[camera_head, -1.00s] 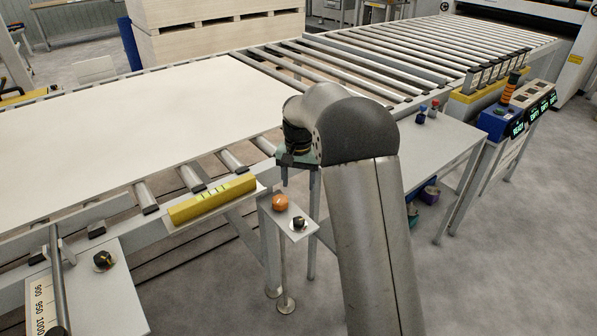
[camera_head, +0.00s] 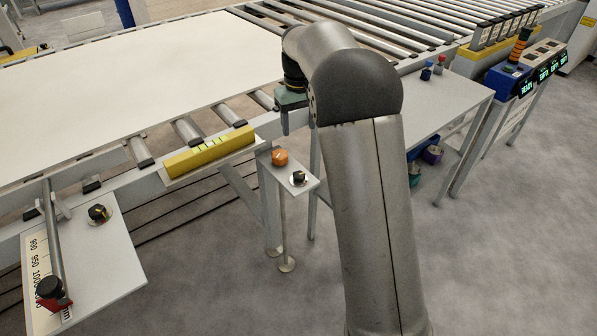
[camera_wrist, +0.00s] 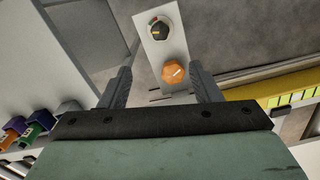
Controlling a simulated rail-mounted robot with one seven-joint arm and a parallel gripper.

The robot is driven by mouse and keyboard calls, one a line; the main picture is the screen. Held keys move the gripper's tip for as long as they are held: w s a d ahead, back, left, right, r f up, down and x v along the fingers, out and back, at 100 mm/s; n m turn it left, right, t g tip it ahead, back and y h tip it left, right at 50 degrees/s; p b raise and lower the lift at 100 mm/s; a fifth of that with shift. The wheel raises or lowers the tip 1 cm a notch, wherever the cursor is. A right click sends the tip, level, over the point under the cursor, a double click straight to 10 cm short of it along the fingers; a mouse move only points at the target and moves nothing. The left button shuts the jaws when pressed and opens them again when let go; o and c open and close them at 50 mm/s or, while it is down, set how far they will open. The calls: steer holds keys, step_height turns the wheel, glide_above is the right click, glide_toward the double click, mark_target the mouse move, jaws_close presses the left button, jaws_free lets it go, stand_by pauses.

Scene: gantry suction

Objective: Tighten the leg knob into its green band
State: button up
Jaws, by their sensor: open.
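An orange knob (camera_head: 280,157) with a pale pointer line sits on a small grey plate (camera_head: 312,186) on a leg at the conveyor's side. A black knob (camera_head: 298,178) sits beside it on the same plate. In the wrist view the orange knob (camera_wrist: 173,72) shows between my open fingers, nearer the right one. The black knob (camera_wrist: 158,28) lies beyond it, with small red and green marks at its edge. My gripper (camera_wrist: 160,76) is open and empty, apart from both knobs. In the head view my arm hides part of it.
A yellow level bar (camera_head: 210,152) lies along the conveyor edge. A white board (camera_head: 120,85) rests on the rollers. Another black knob (camera_head: 98,213) and a red-black clamp (camera_head: 52,292) are on the scale plate at left. A grey side table (camera_head: 440,105) stands right.

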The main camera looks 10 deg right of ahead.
mark_target(299, 174)
steer(key=shift+n, duration=0.8)
step_height(299, 174, down, 17)
steer(key=shift+f+b, duration=0.15)
steer(key=shift+b, duration=0.95)
steer(key=c, duration=1)
